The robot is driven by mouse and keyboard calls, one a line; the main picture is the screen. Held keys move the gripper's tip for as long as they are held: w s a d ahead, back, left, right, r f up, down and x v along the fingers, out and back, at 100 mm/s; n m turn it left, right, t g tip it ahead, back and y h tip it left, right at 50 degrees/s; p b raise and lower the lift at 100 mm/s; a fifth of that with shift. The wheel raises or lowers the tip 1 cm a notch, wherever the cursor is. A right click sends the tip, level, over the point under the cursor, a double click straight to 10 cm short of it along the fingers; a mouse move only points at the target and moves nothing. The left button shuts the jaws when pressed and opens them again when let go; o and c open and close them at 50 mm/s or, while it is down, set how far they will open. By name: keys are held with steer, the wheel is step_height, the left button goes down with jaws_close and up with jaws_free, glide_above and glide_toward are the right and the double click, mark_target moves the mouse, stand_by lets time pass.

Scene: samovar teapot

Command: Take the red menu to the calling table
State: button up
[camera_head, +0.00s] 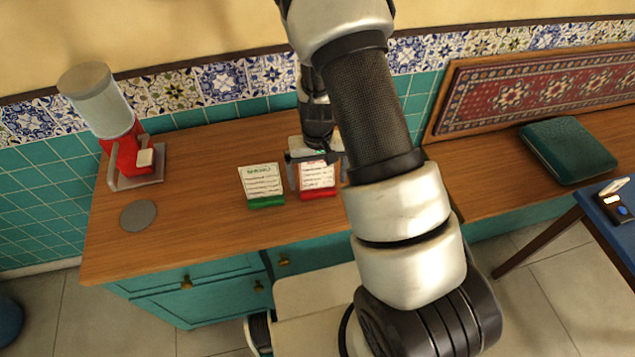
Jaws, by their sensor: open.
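The red menu (317,178) stands on the wooden counter, a white card in a red base. My gripper (318,172) is over it from behind and above, with its fingers apart on either side of the card. I cannot tell whether the fingers touch it. A green menu (263,186) in a green base stands just to the left, close to my gripper's left finger. A blue table (617,236) shows partly at the right edge with a small dark device (612,204) on it; I cannot tell whether it is the calling table.
A red grinder-like machine (123,152) and a grey disc (138,215) are on the left of the wooden counter (200,215). A teal cushion (567,150) and a framed red carpet panel (540,92) are at the right. My arm hides the counter's middle.

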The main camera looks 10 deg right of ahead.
steer(key=c, duration=1.2)
steer(key=shift+r, duration=0.1)
